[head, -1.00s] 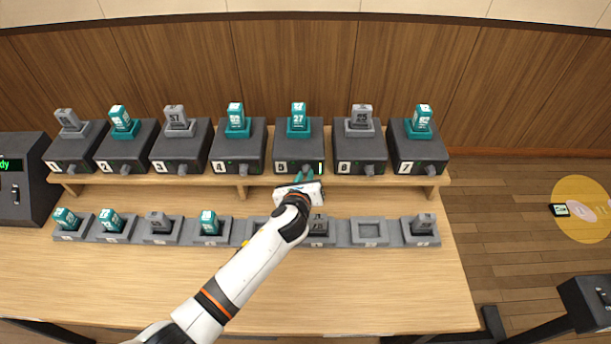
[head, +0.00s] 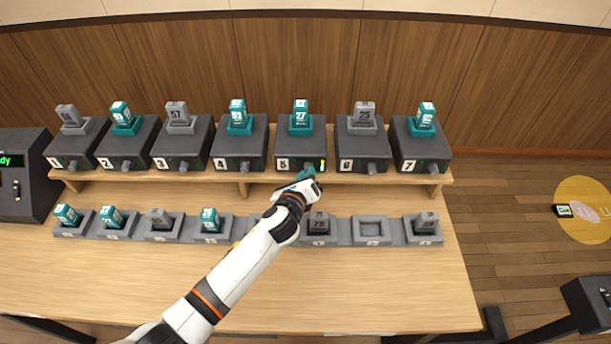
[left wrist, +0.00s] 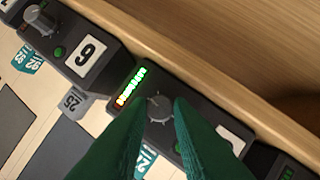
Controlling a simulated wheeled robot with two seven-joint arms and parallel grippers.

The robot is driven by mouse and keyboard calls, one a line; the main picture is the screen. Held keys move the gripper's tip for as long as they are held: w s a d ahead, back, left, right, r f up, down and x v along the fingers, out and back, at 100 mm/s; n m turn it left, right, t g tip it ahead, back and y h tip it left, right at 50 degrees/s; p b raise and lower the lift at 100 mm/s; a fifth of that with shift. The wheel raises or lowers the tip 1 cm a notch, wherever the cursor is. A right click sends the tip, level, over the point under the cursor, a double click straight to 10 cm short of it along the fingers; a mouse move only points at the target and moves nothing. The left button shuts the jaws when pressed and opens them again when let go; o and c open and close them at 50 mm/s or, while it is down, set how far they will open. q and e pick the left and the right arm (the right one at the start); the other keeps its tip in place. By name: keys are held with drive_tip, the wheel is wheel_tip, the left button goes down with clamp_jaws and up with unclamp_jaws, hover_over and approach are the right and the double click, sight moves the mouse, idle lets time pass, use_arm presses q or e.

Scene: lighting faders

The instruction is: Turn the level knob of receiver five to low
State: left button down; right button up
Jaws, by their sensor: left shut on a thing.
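Receiver five (head: 300,147) is a dark box on the shelf, with a teal pack marked 27 in its top. My left gripper (head: 307,173) is at the lower front of receiver five and hides its knob in the head view. In the left wrist view, the round grey level knob (left wrist: 160,108) sits between my two green fingertips, which are shut on it. A lit level bar (left wrist: 131,88), mostly green with orange-red at one end, is beside the knob. The number plate of five is partly covered by a finger. My right gripper is not in view.
Receiver six (head: 360,149) stands close to the right of five, and receiver four (head: 238,149) to its left. A row of grey charging cradles (head: 369,232) stands on the table below the shelf. The front of the table (head: 370,290) is clear.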

use_arm(q)
drive_tip(key=c, duration=1.3)
unclamp_jaws()
drive_tip(key=v, duration=1.2)
